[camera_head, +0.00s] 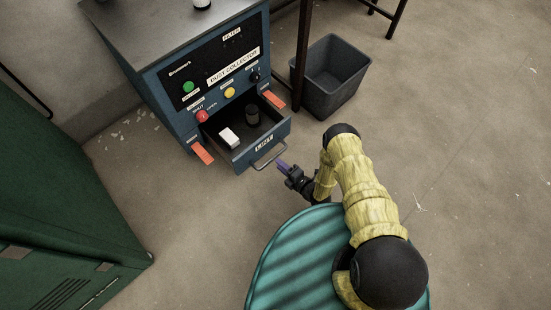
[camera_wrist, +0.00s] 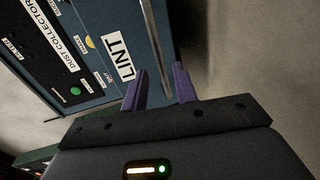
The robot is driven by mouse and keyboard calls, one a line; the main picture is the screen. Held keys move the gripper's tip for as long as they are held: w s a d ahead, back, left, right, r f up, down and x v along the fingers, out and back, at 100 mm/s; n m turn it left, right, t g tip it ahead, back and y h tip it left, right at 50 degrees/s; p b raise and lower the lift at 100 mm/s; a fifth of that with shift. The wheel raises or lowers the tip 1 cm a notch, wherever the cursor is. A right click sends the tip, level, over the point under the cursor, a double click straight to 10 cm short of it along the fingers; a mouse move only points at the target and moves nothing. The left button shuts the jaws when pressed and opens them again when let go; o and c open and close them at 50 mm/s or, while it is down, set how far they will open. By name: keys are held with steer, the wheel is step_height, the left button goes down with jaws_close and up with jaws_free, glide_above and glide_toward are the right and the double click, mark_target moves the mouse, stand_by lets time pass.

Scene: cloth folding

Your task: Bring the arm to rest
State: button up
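My gripper (camera_head: 281,165) is just in front of the pulled-out drawer, by its metal handle (camera_head: 268,153). In the wrist view, its two purple fingers (camera_wrist: 160,75) stand apart with a gap between them. The handle bar (camera_wrist: 155,40) runs past the fingertips there; no grip on it shows. My arm, in a yellow sleeve with black joints, bends from the lower right of the head view towards the drawer. The drawer front (camera_head: 264,147) has a LINT label (camera_wrist: 118,60).
A green cabinet (camera_head: 60,200) fills the left. The floor at right is clear.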

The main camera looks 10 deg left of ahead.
steer(key=shift+v, duration=0.85)
